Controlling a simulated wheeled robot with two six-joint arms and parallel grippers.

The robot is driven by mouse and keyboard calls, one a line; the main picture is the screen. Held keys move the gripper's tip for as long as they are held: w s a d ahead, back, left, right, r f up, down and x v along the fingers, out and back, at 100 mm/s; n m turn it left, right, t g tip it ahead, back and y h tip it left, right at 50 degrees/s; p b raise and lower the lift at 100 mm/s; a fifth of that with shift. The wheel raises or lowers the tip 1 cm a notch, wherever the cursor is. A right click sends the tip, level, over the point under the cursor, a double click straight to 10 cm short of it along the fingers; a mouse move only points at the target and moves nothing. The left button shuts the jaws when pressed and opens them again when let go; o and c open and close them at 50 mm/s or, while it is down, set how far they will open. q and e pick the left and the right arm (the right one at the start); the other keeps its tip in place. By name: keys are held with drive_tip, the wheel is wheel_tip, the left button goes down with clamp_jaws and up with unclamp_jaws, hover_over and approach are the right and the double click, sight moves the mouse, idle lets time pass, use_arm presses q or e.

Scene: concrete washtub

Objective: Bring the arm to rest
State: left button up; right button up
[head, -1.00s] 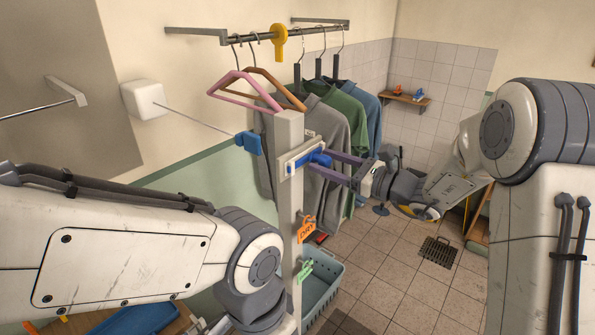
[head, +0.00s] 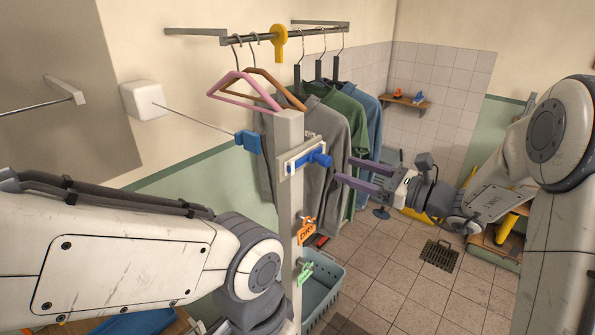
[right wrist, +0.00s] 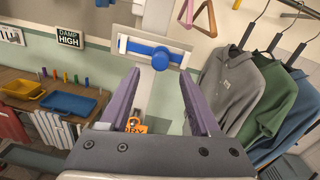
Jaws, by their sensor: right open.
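My right gripper (head: 352,172) is in the middle of the head view, its two purple fingers apart and empty. It stands to the right of the blue knob (head: 318,157) on the grey post (head: 289,215), with a gap between. In the right wrist view the open fingers (right wrist: 160,95) point toward the blue knob (right wrist: 161,58) on its white plate, with nothing between them. My left arm (head: 130,255) comes in from the left, and its gripper is out of the picture.
Several shirts (head: 318,130) hang on a wall rail behind the post. A blue clip (head: 248,141) ends a line from a white wall box (head: 144,100). An orange tag (head: 307,231) hangs on the post above a teal basket (head: 322,285).

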drive_tip(key=s+f+n+g+h, duration=0.7)
drive_tip(key=s+f+n+g, duration=0.3)
drive_tip(key=s+f, duration=0.6)
drive_tip(key=s+d+f+n+t+h, duration=0.2)
drive_tip(key=s+d+n+t+h, duration=0.1)
drive_tip(key=d+n+h, duration=0.8)
drive_tip(key=s+a+f+n+g+y+b, duration=0.2)
drive_tip(key=s+a+f+n+y+b, duration=0.2)
drive_tip(key=s+a+n+b, duration=0.5)
drive_tip(key=s+a+b, duration=0.1)
drive_tip(key=s+a, duration=0.3)
drive_tip(key=a, duration=0.2)
drive_tip(key=shift+s+f+g, duration=0.25)
drive_tip(key=shift+g, duration=0.15)
